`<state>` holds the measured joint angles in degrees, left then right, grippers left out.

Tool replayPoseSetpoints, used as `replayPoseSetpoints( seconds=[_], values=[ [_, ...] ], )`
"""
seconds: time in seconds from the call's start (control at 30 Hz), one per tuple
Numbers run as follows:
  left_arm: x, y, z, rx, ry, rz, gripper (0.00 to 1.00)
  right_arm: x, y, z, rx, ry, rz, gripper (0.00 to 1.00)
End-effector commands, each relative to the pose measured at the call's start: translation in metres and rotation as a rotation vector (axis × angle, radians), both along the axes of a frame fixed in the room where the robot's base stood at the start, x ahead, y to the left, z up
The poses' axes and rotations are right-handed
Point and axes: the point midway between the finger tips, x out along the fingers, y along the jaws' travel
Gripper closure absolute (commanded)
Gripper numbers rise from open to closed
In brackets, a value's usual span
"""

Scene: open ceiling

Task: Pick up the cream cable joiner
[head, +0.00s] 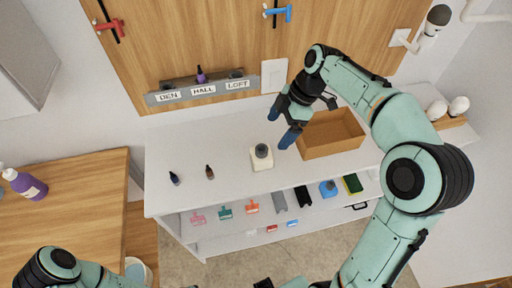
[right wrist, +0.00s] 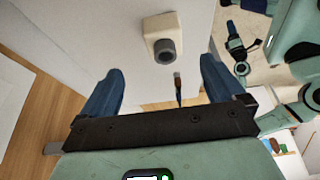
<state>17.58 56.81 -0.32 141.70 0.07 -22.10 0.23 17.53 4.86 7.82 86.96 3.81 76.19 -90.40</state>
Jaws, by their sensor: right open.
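The cream cable joiner (head: 262,164) appears to be the cream block with a dark grey round part on the white counter. It also shows in the right wrist view (right wrist: 163,25), beyond and between the fingertips. My right gripper (head: 282,123) is open and empty, above the counter to the right of and behind the joiner, with its blue fingers apart from it. What looks like my left gripper (right wrist: 238,48) shows small at the right of the right wrist view; its jaw state is unclear. My left arm is at the head view's lower left.
An open brown box (head: 332,147) stands right of the joiner, close to my right arm. A shelf (head: 240,230) below holds several small items. A labelled rack (head: 200,91) is behind. The counter's left part is mostly clear.

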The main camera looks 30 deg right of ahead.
Motion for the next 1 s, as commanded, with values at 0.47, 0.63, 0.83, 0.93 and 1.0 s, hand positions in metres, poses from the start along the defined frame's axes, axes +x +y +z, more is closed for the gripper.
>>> replayPoseSetpoints(
  seconds=[0.47, 0.63, 0.83, 0.93, 1.0],
  values=[
    [-0.006, 0.000, -0.009, 0.000, 0.007, 0.001, 0.55, 0.006, 0.027, -0.064, 0.001, 0.004, 0.000, 0.04],
    [-0.005, 0.000, -0.007, 0.000, 0.006, 0.000, 0.55, 0.008, 0.039, -0.082, 0.003, 0.006, 0.002, 0.04],
    [-0.005, 0.000, -0.007, 0.000, 0.006, 0.000, 0.55, 0.011, 0.049, -0.105, 0.001, 0.004, 0.000, 0.04],
    [-0.005, 0.000, -0.007, 0.000, 0.006, 0.000, 0.55, 0.011, 0.051, -0.108, 0.001, 0.003, -0.001, 0.04],
    [-0.005, 0.000, -0.007, 0.000, 0.006, 0.000, 0.55, 0.011, 0.051, -0.108, 0.001, 0.003, -0.001, 0.04]
  ],
)
